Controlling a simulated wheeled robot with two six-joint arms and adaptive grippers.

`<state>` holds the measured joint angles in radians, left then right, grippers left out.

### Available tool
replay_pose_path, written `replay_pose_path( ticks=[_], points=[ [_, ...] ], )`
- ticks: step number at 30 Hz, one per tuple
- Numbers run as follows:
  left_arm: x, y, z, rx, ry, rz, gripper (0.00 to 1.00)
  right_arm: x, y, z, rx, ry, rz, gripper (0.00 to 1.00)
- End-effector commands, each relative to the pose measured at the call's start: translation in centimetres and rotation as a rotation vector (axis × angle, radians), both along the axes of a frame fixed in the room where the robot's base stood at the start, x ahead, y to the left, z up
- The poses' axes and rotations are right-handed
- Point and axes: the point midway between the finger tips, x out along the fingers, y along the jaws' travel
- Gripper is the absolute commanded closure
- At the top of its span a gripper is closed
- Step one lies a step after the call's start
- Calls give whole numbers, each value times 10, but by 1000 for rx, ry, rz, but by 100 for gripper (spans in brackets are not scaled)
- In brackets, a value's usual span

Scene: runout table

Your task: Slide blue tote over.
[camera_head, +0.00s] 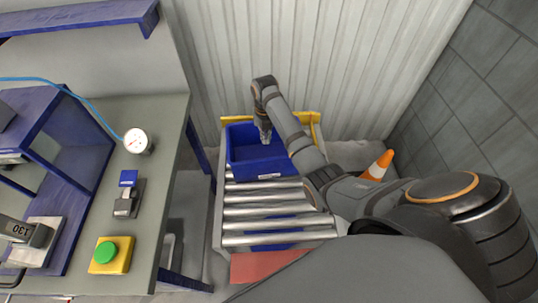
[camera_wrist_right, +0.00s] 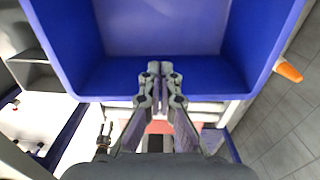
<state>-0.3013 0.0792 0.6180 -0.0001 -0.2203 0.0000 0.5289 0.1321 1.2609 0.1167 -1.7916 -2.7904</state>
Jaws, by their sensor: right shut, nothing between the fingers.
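The blue tote (camera_head: 244,163) sits upright on the far end of the roller table (camera_head: 219,215), near its yellow end stop (camera_head: 312,119). The tote looks empty, with a white label on its near wall. My right gripper (camera_head: 265,138) points down over the tote's opening, its fingers shut and empty. In the right wrist view the shut fingertips (camera_wrist_right: 160,68) overlap the inside of the tote (camera_wrist_right: 85,75). I cannot tell whether they touch it. My left gripper is not in view.
Bare rollers (camera_head: 262,225) lie on the near side of the tote. A corrugated wall is behind.

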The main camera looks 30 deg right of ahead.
Motion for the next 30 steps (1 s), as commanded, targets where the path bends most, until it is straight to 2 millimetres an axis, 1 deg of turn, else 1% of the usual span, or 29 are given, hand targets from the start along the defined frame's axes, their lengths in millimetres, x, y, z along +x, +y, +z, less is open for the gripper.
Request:
replay_pose_path(
  ticks=[2, 5, 15, 17, 21, 25, 30],
  points=[
    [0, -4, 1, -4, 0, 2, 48, -1, 0, -8, 1, 3, 0, 100],
    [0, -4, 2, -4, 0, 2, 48, -2, 1, -25, 1, 5, 0, 100],
    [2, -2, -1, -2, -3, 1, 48, -1, 1, -99, 0, 3, 1, 100],
    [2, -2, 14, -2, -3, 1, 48, -12, 5, -92, 1, 3, 2, 100],
    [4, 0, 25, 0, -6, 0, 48, -29, 12, -94, 1, 2, 1, 100],
    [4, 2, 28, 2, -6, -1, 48, -36, 15, -96, 0, 1, 0, 100],
    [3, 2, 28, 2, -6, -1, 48, -38, 16, -97, 0, 0, 0, 100]
  ],
)
